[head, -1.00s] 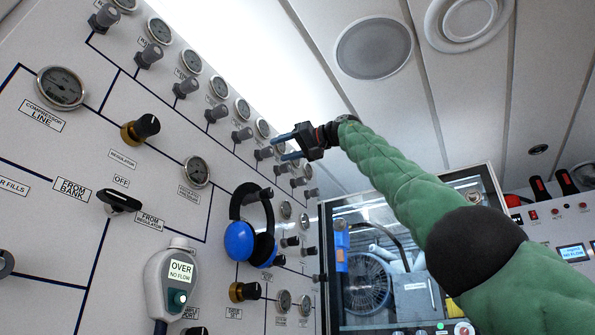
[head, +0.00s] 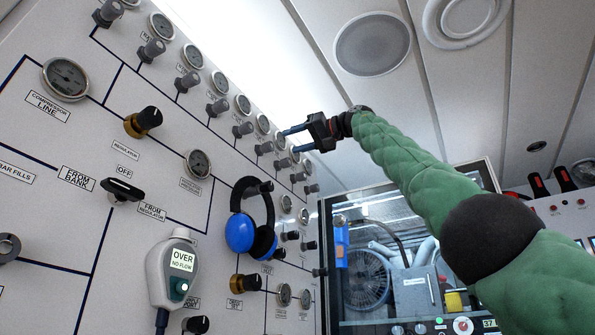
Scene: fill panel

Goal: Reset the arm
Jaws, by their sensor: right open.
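My right arm, in a green padded sleeve, comes in from the lower right of the head view. Its right gripper (head: 292,141) is raised in front of the upper right part of the fill panel (head: 75,135). The two blue-tipped fingers point left toward the panel and stand apart with nothing between them. I cannot tell how far the fingertips are from the small knobs behind them. My left gripper is out of view.
Blue headphones (head: 240,232) hang on the panel. A handheld meter (head: 174,272) reading "OVER NO FLOW" is below them to the left. A black and brass regulator knob (head: 143,122) sticks out. A glass-fronted cabinet (head: 480,175) stands behind my arm.

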